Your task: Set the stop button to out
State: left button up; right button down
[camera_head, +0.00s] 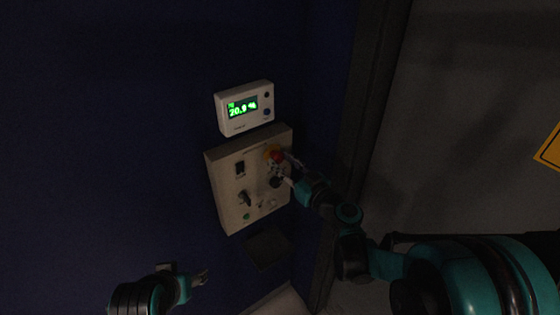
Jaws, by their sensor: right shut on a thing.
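The stop button (276,156) is red with a yellow surround, at the upper right of a beige control panel (228,203) on the dark blue wall. My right gripper (281,166) is at the button and shut on it; its fingers partly cover the button. Whether the button is in or out cannot be told. My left gripper (203,277) is at the lower left, below the panel and away from it; its finger state is too small and dark to tell.
A white display unit (244,108) reading 20.9 % in green sits just above the panel. The panel also carries a black rocker switch (240,169), a dark knob (244,198) and a green button (246,216). A dark box (269,248) is below. A yellow sign (550,150) is at the far right.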

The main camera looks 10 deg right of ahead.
jog(key=c, duration=1)
grip_release()
jog(key=shift+c, duration=0.2)
jog(key=shift+s+d, duration=0.1)
jog(key=shift+s, duration=0.05)
jog(key=v, duration=1.2)
